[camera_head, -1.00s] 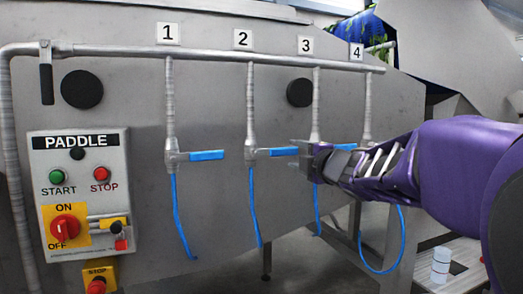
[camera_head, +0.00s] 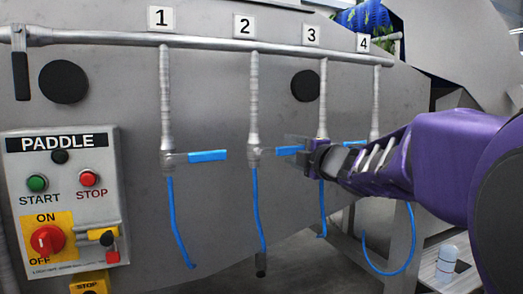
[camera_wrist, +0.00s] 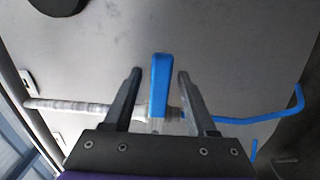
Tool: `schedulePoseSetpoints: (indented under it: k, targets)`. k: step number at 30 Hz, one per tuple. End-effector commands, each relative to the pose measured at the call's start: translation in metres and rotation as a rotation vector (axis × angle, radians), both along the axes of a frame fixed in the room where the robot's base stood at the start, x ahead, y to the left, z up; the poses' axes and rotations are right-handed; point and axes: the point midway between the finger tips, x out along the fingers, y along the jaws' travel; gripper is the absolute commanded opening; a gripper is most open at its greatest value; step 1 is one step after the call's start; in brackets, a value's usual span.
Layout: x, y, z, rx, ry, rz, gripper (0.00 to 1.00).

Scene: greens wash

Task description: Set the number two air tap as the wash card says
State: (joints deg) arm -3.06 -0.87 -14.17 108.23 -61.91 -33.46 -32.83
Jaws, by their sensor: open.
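The number two air tap (camera_head: 254,154) sits on the vertical pipe under the label 2 (camera_head: 244,26). Its blue handle (camera_head: 287,150) points right, across the pipe. My gripper (camera_wrist: 159,73) is open, with one dark finger on each side of the blue handle (camera_wrist: 159,88) in the wrist view. Gaps show between the handle and both fingers there. In the head view my gripper (camera_head: 293,145) covers the handle's right end. No wash card can be made out in view.
Tap one's blue handle (camera_head: 208,156) lies to the left, also pointing right. Tap three's valve is hidden behind my gripper. Blue hoses hang below the taps. A PADDLE control panel (camera_head: 65,200) is at far left, and a white bottle (camera_head: 446,262) stands lower right.

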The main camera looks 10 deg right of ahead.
Motion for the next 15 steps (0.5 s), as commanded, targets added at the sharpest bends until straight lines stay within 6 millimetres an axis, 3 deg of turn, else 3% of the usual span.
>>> schedulePoseSetpoints:
  k: [5,15]
  targets:
    - [-0.0001,0.0,0.0,0.0,0.0,0.0,0.57]
    - [0.0,0.0001,-0.0001,0.0,0.0,0.0,0.0]
